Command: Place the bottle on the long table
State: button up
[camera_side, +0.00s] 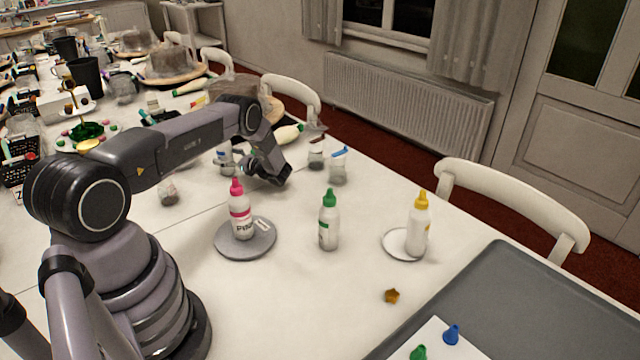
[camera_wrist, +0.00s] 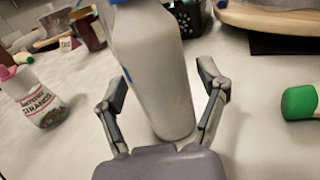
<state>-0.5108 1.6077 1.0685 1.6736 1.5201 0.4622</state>
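A white bottle with a blue cap stands between the fingers of my gripper in the wrist view (camera_wrist: 155,75). In the side view the bottle (camera_side: 226,158) is partly hidden behind my arm. My gripper (camera_side: 250,167) is low over the table, and its fingers are spread on both sides of the bottle in the wrist view (camera_wrist: 168,85). A gap shows between the right finger and the bottle; contact on the left is unclear. The bottle looks upright on the long white table (camera_side: 290,300).
A pink-capped bottle (camera_side: 239,212) stands on a grey turntable (camera_side: 262,240), a green-capped bottle (camera_side: 328,222) on bare table, and a yellow-capped bottle (camera_side: 417,228) at a white disc (camera_side: 397,246). Small jars (camera_side: 338,171) stand right of my gripper. A green-capped bottle (camera_wrist: 300,102) lies at right.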

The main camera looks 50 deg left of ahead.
jog(key=shift+r, duration=0.2)
jog(key=v, duration=1.1)
jog(key=shift+w+d, duration=0.1)
jog(key=shift+d, duration=0.2)
jog(key=s+d+r+n+t+h, duration=0.1)
jog(key=d+r+n+h, duration=0.4)
jog(key=r, duration=0.9)
jog(key=s+d+r+n+t+h, duration=0.25)
jog(key=d+r, duration=0.45)
jog(key=r, duration=0.7)
jog(key=s+d+r+n+t+h, duration=0.3)
jog(key=s+d+r+t+h, duration=0.15)
jog(key=s+d+r, duration=0.55)
jog(key=s+d+f+n+t+h, duration=0.1)
jog(key=s+d+n+t+h, duration=0.2)
jog(key=s+d, duration=0.7)
jog(key=s+t+h, duration=0.1)
jog(key=s, duration=0.2)
jog(key=shift+t+h, duration=0.3)
